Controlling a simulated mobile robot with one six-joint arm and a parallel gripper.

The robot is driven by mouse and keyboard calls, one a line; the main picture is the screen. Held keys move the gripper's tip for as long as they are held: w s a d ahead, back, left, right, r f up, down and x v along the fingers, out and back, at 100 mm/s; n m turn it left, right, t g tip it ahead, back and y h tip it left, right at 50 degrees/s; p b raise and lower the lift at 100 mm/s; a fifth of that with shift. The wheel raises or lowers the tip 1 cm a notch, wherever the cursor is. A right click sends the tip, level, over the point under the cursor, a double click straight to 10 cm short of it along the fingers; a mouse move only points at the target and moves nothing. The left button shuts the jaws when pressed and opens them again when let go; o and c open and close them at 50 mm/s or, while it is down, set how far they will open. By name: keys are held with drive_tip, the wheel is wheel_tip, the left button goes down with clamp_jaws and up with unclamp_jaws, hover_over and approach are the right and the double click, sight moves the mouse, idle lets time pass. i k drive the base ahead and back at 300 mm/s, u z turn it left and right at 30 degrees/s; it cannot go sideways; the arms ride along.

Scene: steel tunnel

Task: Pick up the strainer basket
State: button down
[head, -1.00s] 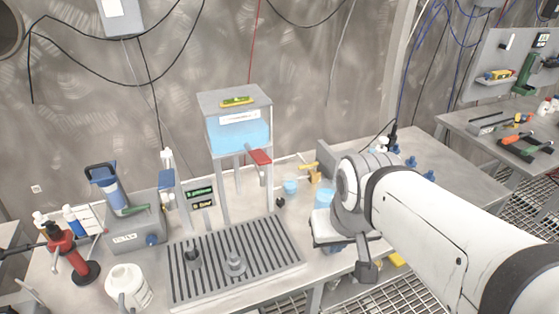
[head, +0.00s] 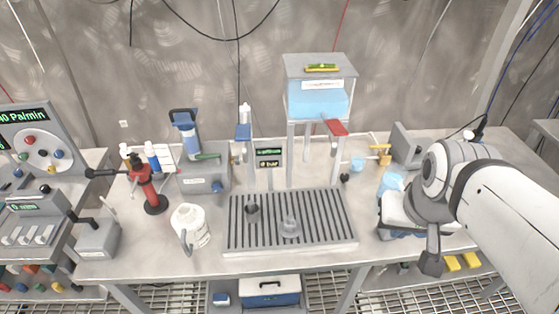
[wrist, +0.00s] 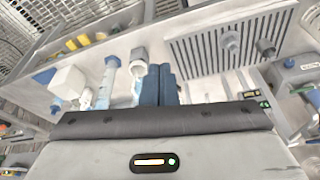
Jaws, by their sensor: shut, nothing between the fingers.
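Two small grey metal pieces stand on the slatted drip tray (head: 240,240). One is a dark, open-topped cup (head: 252,214); the other is a lighter round piece with a raised middle (head: 289,229). I cannot tell for certain which is the strainer basket. In the wrist view the lighter piece (wrist: 230,43) and the darker one (wrist: 265,48) show at upper right. My gripper (wrist: 161,84) is shut and empty, its blue fingers together, apart from both pieces. In the head view it is to the right of the tray, its fingers hidden behind my arm.
A white jug (head: 190,226) stands left of the tray, with a red lever tool (head: 145,190) beyond. A blue tank on legs (head: 318,100) rises behind the tray. A blue cup (head: 391,182) is close to my gripper. A control panel (head: 38,150) is at far left.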

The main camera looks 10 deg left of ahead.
sight(252, 210)
drive_tip(key=u, duration=0.85)
drive_tip(key=k, duration=0.45)
drive_tip(key=u, duration=0.2)
drive_tip(key=i, duration=0.45)
drive_tip(key=u, duration=0.05)
